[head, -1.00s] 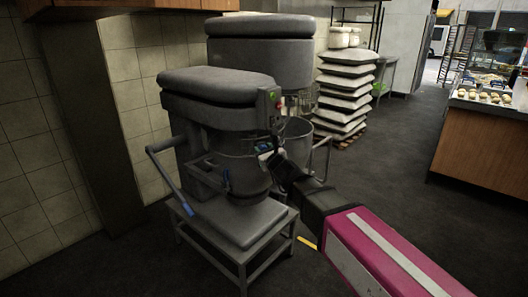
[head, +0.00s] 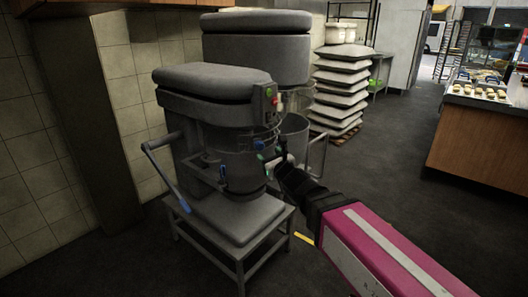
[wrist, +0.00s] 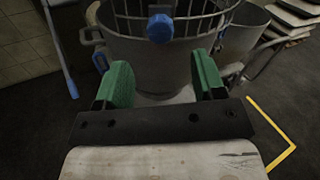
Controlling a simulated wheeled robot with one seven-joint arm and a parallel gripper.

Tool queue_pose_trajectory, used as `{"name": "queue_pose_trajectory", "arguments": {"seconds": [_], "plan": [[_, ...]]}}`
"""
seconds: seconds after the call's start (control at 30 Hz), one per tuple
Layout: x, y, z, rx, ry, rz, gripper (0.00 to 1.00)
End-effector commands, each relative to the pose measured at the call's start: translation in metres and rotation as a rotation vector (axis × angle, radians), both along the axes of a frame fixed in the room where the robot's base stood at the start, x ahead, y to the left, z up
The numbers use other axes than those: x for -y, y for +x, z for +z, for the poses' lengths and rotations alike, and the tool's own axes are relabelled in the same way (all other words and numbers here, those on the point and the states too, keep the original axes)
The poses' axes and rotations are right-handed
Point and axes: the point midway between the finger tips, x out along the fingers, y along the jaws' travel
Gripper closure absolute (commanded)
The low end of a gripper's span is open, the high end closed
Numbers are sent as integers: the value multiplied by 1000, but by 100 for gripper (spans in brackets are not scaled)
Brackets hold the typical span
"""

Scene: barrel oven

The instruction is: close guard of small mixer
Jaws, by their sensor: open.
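The small mixer (head: 213,92) is grey and stands on a low metal stand. Its wire guard (wrist: 190,24) shows in the wrist view as dark vertical bars above the rim of the bowl (wrist: 150,66). A blue knob (wrist: 160,28) sits on the front of the guard. It looks like the small blue spot (head: 259,144) in the head view. My gripper (wrist: 158,82) has green fingers, spread open with nothing between them. The knob is beyond the fingertips, roughly centred between them, and not touched. In the head view my gripper (head: 272,150) is at the bowl's right side.
A larger grey mixer (head: 256,50) stands directly behind. A blue-handled lever (head: 167,175) sticks out on the left. Stacked sacks (head: 341,90) are behind right. A wooden counter (head: 478,145) is at far right, with open dark floor between.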

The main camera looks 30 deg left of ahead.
Motion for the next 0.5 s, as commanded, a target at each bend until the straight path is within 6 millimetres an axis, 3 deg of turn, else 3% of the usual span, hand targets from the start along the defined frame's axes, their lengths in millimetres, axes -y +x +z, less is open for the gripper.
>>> {"name": "queue_pose_trajectory", "arguments": {"seconds": [0.03,0.2,0.47,0.5], "plan": [[11,-7,0,0,0,0,37],[23,-14,0,0,0,0,37],[23,-14,0,0,0,0,37],[23,-14,0,0,0,0,43]]}}
